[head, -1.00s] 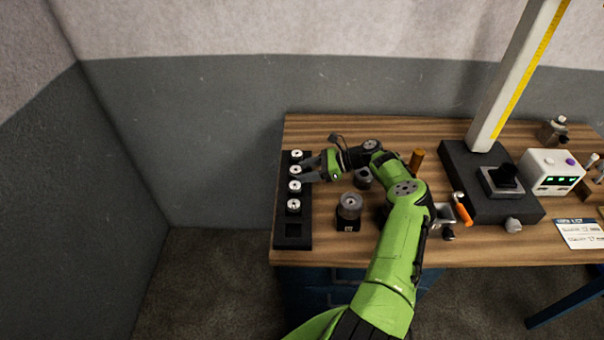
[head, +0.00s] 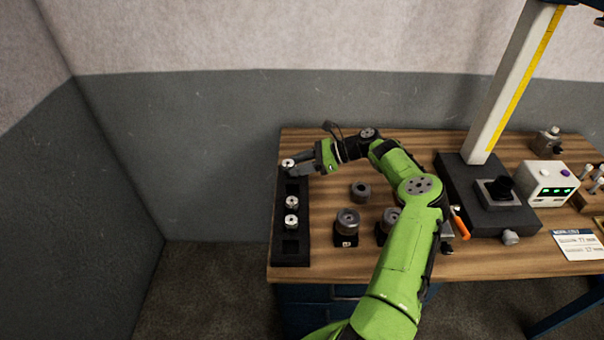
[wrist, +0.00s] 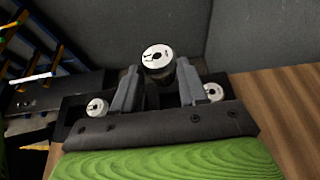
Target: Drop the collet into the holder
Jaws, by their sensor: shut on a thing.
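My gripper (head: 303,167) is shut on a silver, disc-topped collet (head: 288,163) over the far part of the black rack (head: 291,258). In the wrist view the held collet (wrist: 158,57) sits upright between the fingertips, raised above the rack. Other collets show left (wrist: 97,107) and right (wrist: 213,92) of the fingers there. In the head view two collets stand in rack slots nearer me (head: 291,202). A grey cylindrical holder (head: 347,222) stands on a black labelled base right of the rack. A similar one (head: 391,217) is partly hidden by my arm. I cannot tell which holder is meant.
A dark ring-shaped part (head: 361,192) lies behind the holders. An orange-handled tool (head: 460,223), a black-based column stand (head: 483,150) and a white box with green displays (head: 550,184) are on the right. Bare tabletop lies between rack and holders.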

